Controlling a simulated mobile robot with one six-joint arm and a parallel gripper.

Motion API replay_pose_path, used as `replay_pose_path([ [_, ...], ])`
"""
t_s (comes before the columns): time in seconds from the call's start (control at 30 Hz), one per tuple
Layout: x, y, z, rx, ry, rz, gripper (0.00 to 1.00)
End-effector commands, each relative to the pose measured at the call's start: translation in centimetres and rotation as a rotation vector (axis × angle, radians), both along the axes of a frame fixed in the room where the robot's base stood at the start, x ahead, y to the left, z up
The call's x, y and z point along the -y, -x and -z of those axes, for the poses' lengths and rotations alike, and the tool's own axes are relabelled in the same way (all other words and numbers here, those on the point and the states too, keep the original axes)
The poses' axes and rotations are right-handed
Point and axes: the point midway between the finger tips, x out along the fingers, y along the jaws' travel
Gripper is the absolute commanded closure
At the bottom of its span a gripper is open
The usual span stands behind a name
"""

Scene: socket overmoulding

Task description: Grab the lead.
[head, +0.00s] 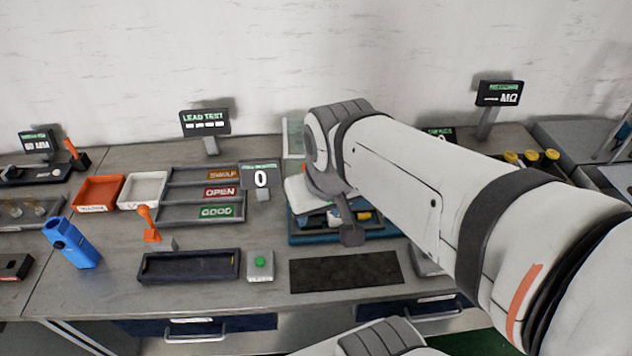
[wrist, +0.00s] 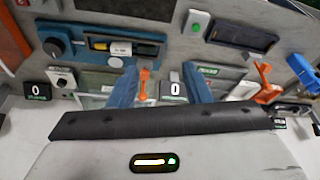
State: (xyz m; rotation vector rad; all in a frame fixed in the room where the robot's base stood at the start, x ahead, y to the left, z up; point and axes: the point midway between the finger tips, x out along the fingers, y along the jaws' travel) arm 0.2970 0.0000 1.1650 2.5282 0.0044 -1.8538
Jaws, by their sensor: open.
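No lead can be made out with certainty in either view. My gripper (wrist: 160,80) shows in the wrist view as two blue fingers standing well apart, open, with nothing visible held between them. In the head view my arm's end hangs over a blue fixture (head: 300,239) at the middle of the bench and hides part of it. The same blue fixture (wrist: 76,57) is at the upper left of the wrist view, with a dial and a yellow-and-white piece in it. It appears beyond the fingers, apart from them.
A black mat (head: 345,272) lies in front of the fixture. Left of it are a green-button box (head: 260,265), a dark tray (head: 190,267) and labelled SWAP, OPEN and GOOD trays (head: 205,208). A LEAD TEST sign (head: 205,123) stands behind. A blue tool (head: 72,243) stands farther left.

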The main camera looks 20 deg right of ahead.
Motion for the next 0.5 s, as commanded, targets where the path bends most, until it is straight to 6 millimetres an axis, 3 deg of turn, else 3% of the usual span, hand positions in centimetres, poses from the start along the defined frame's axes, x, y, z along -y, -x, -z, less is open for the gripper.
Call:
replay_pose_path([
  [0.13,0.6,-2.3,2.8,0.001,-0.010,0.016,0.43],
  [0.23,1.8,-5.4,6.1,0.012,-0.019,0.036,0.35],
  [0.37,5.0,-9.6,11.3,0.034,-0.025,0.080,0.25],
  [0.5,9.0,-13.2,16.5,0.059,-0.019,0.129,0.25],
])
